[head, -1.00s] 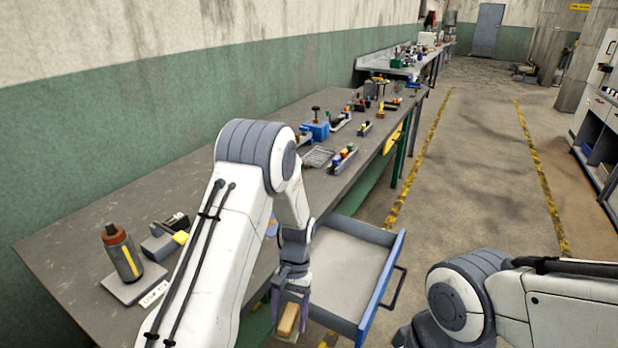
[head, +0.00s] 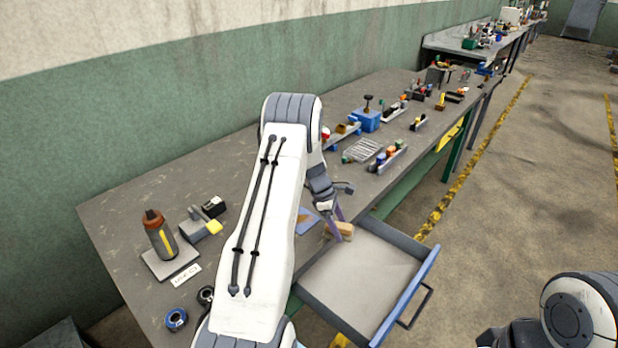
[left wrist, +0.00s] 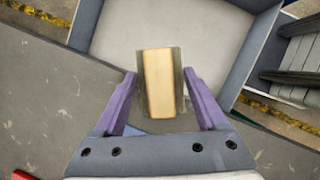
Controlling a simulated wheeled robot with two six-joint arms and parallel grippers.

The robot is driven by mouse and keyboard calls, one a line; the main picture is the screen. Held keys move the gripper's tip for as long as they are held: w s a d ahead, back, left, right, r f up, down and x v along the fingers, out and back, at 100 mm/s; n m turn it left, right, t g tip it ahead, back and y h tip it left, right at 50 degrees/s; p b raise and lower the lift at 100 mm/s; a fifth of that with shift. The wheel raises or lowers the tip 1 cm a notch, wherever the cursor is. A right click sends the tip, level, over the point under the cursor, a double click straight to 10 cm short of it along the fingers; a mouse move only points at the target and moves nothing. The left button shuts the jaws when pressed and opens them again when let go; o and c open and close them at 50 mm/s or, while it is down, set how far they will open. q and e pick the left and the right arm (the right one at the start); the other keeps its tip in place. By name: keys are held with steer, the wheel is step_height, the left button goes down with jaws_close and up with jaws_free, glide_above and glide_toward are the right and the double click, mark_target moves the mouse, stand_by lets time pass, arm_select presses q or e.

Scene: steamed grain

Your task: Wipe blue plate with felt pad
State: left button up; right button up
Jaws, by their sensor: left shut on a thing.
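My left gripper (head: 337,222) is shut on the felt pad (head: 343,230), a tan wooden block with a greyish felt layer. In the left wrist view the felt pad (left wrist: 160,82) sits between the purple fingers of the gripper (left wrist: 160,90). The gripper is near the bench's front edge, by the open drawer. The blue plate (head: 308,221) lies on the bench just left of the pad, partly hidden by my left arm. A small blue piece of the plate (left wrist: 133,130) shows below the pad in the left wrist view. My right gripper is out of view.
An open drawer (head: 365,268) with blue walls juts out from the bench (head: 150,195) and looks empty. A bottle (head: 160,238) on a stand and tape rolls (head: 176,318) are at left. A wire rack (head: 362,150) and a blue box (head: 366,120) stand farther along.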

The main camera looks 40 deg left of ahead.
arm_select(q)
steer(key=w+a+r+n+t+y+p, duration=0.1)
steer(key=w+a+r+n+y+p, duration=0.15)
steer(key=a+n, duration=0.4)
steer(key=w+a+r+n+t+y+p, duration=0.1)
steer(key=a+r+n+t, duration=0.15)
steer(key=a+n, duration=0.45)
steer(key=shift+m+g, duration=0.35)
steer(key=shift+m, duration=0.1)
steer(key=f+b, duration=0.1)
steer(key=b, duration=0.1)
steer(key=f+b, duration=0.4)
steer(key=shift+s+a+f, duration=0.15)
steer(key=shift+s+a, duration=0.1)
steer(key=shift+a, duration=0.1)
steer(key=shift+f+b, duration=0.65)
steer(key=shift+f, duration=0.3)
